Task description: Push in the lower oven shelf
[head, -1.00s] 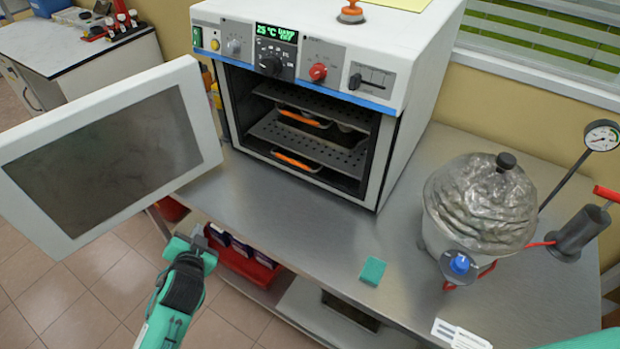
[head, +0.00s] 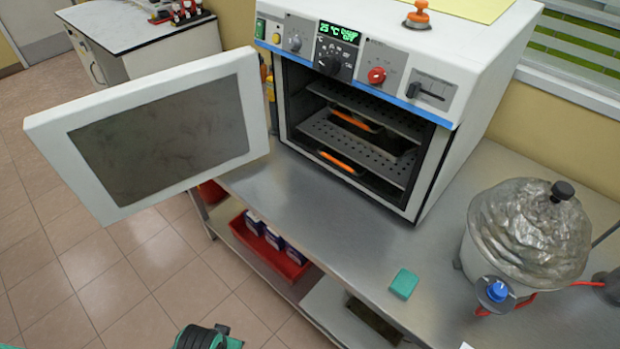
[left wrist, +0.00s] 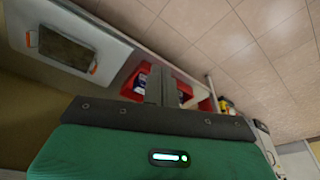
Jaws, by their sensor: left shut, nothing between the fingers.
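The oven (head: 470,60) stands on the metal bench with its white door (head: 160,135) swung open to the left. Inside are two perforated grey shelves, the upper shelf (head: 372,110) and the lower shelf (head: 362,146). I cannot tell how far the lower shelf sticks out. Orange-edged items show between the shelves and below the lower one. My left gripper (left wrist: 160,85) is shut and empty in the left wrist view, with the bench's underside level beyond it. In the head view only part of my left arm shows at the bottom edge, below the door and apart from the oven. My right gripper is not in view.
A foil-covered pot (head: 530,230) stands on the bench at right. A teal block (head: 404,284) lies on the bench (head: 330,235) near its front edge. A red bin (head: 270,250) with boxes sits on the level below. The floor left of the bench is clear.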

